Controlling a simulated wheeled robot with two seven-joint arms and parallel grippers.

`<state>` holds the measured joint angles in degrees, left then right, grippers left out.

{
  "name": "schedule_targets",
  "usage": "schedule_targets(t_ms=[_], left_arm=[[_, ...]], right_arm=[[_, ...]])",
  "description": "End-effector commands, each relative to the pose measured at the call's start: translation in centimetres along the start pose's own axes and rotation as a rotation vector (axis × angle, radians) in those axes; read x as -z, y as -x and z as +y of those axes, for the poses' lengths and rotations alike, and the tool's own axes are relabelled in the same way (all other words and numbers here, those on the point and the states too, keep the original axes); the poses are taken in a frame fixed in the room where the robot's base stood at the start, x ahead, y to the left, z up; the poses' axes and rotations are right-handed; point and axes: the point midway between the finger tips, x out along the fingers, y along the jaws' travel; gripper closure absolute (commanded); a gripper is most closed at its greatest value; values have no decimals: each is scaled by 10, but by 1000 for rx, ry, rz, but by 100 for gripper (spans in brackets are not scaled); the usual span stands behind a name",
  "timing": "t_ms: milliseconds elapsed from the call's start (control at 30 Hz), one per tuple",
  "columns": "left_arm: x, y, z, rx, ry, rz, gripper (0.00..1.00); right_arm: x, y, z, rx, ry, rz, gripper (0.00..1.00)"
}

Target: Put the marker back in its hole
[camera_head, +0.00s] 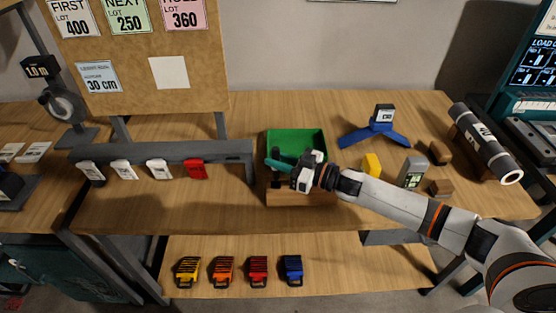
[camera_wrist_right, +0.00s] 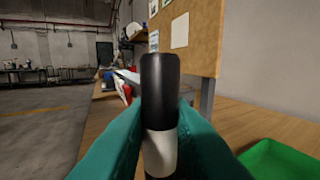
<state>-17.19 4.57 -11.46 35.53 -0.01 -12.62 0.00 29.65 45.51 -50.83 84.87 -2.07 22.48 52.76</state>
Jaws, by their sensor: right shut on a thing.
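My right gripper (camera_head: 280,163) has teal fingers and is shut on the marker (camera_wrist_right: 160,82). In the right wrist view the marker stands upright between the fingers, with a black upper part and a white band below it. In the head view the gripper is above a wooden block (camera_head: 310,199) in front of the green bin. The gripper covers much of the block's top, so I cannot see a hole or tell whether the marker's lower end touches the block. My left gripper is not in view.
The green bin (camera_head: 297,137) is right behind the gripper. A rail (camera_head: 230,149) with white tags and a red tag (camera_head: 196,169) is to the left. A blue stand (camera_head: 381,128), yellow block (camera_head: 372,164) and grey meter (camera_head: 412,171) are to the right. Bare table lies in front.

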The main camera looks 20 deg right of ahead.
Motion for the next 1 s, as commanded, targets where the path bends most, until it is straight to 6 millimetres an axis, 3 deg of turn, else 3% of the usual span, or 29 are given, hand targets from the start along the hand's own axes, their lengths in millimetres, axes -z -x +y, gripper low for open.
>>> schedule_targets(t_ms=[33,1000], left_arm=[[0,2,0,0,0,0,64],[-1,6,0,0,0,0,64]], right_arm=[[10,2,2,3,-13,19,100],[12,3,1,1,-16,22,100]])
